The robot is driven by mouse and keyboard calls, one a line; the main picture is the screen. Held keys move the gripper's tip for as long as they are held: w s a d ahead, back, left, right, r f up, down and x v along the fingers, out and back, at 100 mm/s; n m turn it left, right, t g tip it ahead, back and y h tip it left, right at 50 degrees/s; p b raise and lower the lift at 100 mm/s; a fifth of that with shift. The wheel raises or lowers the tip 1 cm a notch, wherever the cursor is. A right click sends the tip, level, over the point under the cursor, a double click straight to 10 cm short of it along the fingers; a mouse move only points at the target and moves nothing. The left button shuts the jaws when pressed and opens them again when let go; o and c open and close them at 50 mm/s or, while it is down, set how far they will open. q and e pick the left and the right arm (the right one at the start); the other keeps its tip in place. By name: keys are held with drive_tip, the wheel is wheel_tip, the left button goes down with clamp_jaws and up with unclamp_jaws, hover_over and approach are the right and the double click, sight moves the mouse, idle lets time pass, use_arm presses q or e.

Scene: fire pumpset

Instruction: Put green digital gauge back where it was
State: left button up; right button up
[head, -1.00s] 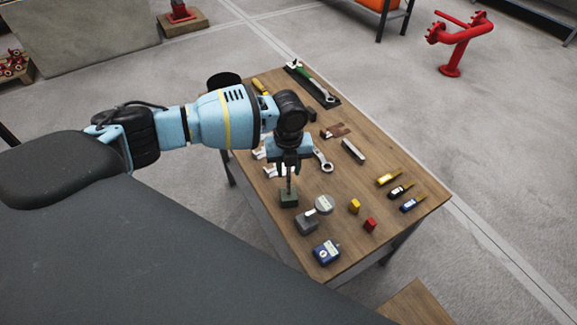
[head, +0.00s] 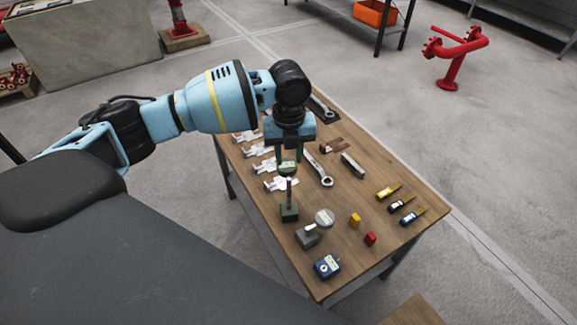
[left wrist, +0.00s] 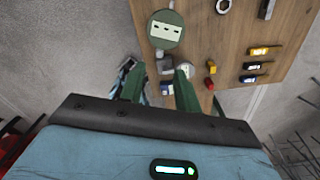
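The green digital gauge (head: 288,169) is round, with a pale label. In the left wrist view the gauge (left wrist: 167,27) lies beyond the fingertips, label facing the camera. My right gripper is not in view.
On the wooden table (head: 375,170) are a grey block (head: 307,236), a round pale gauge (head: 324,217), a blue gauge (head: 326,266), small yellow (head: 355,220) and red (head: 370,239) blocks, pale calipers (head: 280,184) and a wrench (head: 320,168).

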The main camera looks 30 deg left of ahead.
use_arm(q)
drive_tip(key=shift+r, duration=0.75)
drive_tip(key=s+d+f+n+t+h, duration=0.1)
drive_tip(key=s+d+f+n+h, duration=0.1)
drive_tip(key=s+d+f+n, duration=0.1)
drive_tip(key=s+d+f+n+t+h, duration=0.1)
drive_tip(key=s+d+f+n+h, duration=0.1)
drive_tip(key=s+d+f, duration=0.3)
drive_tip(key=s+d+f+n+t+h, duration=0.2)
drive_tip(key=s+d+f+n, duration=0.2)
drive_tip(key=d+f, duration=0.3)
drive_tip(key=shift+d+f+n+h, duration=0.2)
drive_tip(key=shift+d+n, duration=0.1)
drive_tip(key=shift+d, duration=0.55)
drive_tip(key=shift+d+f+n+h, duration=0.2)
drive_tip(key=shift+d+n, duration=0.1)
drive_tip(key=shift+d, duration=0.55)
drive_tip(key=s+a+f+n+t+y, duration=0.1)
drive_tip(key=s+a+f+n, duration=0.2)
drive_tip(key=s, duration=0.4)
drive_tip(key=s+a+f+n+t+y, duration=0.1)
drive_tip(key=s+a+f+n, duration=0.3)
drive_tip(key=s+n, duration=0.4)
drive_tip(key=s+a+f+n+t+y, duration=0.2)
drive_tip(key=s+a+n, duration=0.3)
drive_tip(key=s, duration=0.3)
drive_tip(key=shift+s+a+f+n+y, duration=0.3)
drive_tip(key=shift+a+f+y, duration=0.25)
drive_tip(key=shift+f, duration=0.35)
